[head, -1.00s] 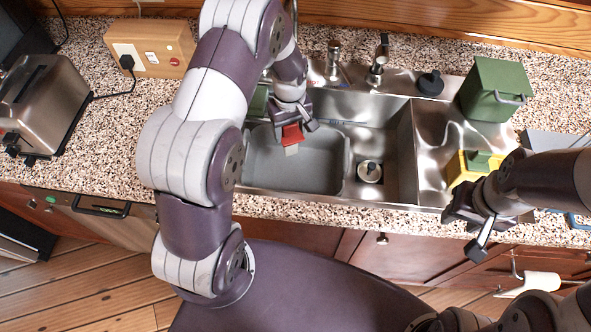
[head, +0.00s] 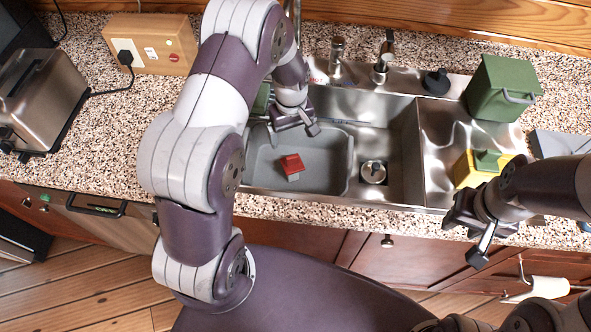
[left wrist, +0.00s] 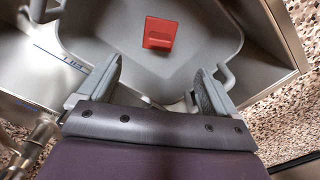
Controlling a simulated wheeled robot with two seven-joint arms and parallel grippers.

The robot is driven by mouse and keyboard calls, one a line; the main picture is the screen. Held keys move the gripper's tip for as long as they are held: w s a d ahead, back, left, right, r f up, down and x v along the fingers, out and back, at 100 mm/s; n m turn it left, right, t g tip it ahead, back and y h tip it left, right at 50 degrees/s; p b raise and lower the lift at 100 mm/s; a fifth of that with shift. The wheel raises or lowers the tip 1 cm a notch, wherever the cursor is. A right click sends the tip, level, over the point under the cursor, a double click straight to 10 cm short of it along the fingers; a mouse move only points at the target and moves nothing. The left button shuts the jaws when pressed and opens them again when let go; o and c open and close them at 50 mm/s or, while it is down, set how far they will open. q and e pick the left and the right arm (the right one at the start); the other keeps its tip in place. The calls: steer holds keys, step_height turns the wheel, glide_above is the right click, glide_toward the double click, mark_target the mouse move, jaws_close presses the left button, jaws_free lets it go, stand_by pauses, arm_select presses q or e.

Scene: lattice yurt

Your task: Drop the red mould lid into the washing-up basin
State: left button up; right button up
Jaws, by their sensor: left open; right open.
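The red mould lid (head: 291,163) lies inside the grey washing-up basin (head: 325,176), which stands in the left part of the steel sink. In the left wrist view the lid (left wrist: 159,33) rests on the floor of the basin (left wrist: 110,20), beyond my fingertips and apart from them. My left gripper (head: 296,133) is open and empty above the basin's back part; its spread fingers also show in the left wrist view (left wrist: 160,80). My right gripper (head: 470,235) is open and empty by the counter's front edge at the right.
A yellow and green block (head: 478,167) sits on the drainboard, with a green bin (head: 502,88) behind it. Taps (head: 383,57) stand behind the sink. A drain (head: 373,172) is right of the basin. A toaster (head: 42,95) and a socket box (head: 150,45) are at left.

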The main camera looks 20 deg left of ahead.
arm_select(q)
step_height(320, 180, up, 12)
steer(key=b, duration=0.2)
steer(key=shift+f, duration=0.1)
steer(key=s+d+m, duration=0.1)
steer(key=s+m, duration=0.3)
steer(key=s, duration=0.3)
steer(key=s+d+f+m+t, duration=0.1)
steer(key=s+d+m, duration=0.1)
steer(key=s+m, duration=0.3)
steer(key=s, duration=0.3)
steer(key=shift+s+d+f, duration=0.15)
steer(key=shift+s+d, duration=0.05)
steer(key=shift+d, duration=0.05)
